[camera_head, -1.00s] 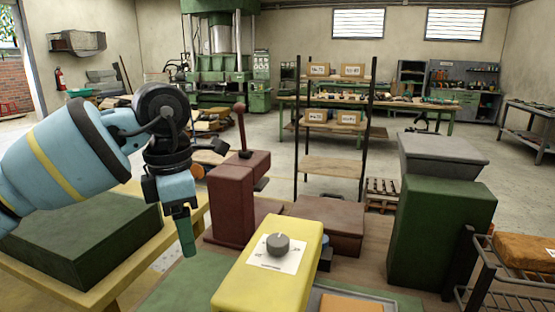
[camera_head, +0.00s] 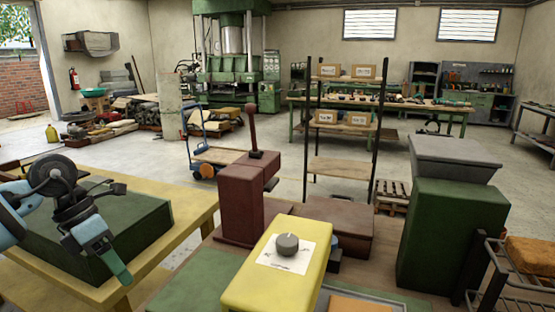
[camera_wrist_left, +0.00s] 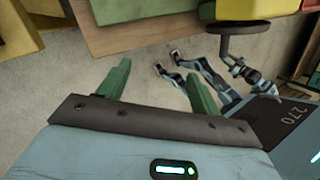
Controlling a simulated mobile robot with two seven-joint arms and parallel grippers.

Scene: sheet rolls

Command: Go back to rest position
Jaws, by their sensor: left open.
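My left gripper (camera_head: 117,269) is at the left of the head view, over the front right corner of a dark green block on a yellow table (camera_head: 165,262). In the left wrist view its two green fingers (camera_wrist_left: 157,88) are spread apart with nothing between them. Bare floor shows beyond them. My right gripper is not in the head view. I cannot tell whether the left fingers touch the green block (camera_head: 150,218).
A dark red machine with a lever (camera_head: 242,205) and a yellow box with a grey knob (camera_head: 278,270) stand on the bench ahead. A green cabinet (camera_head: 450,238) stands at the right. A black shelf rack (camera_head: 342,165) is behind. Floor between table and bench is clear.

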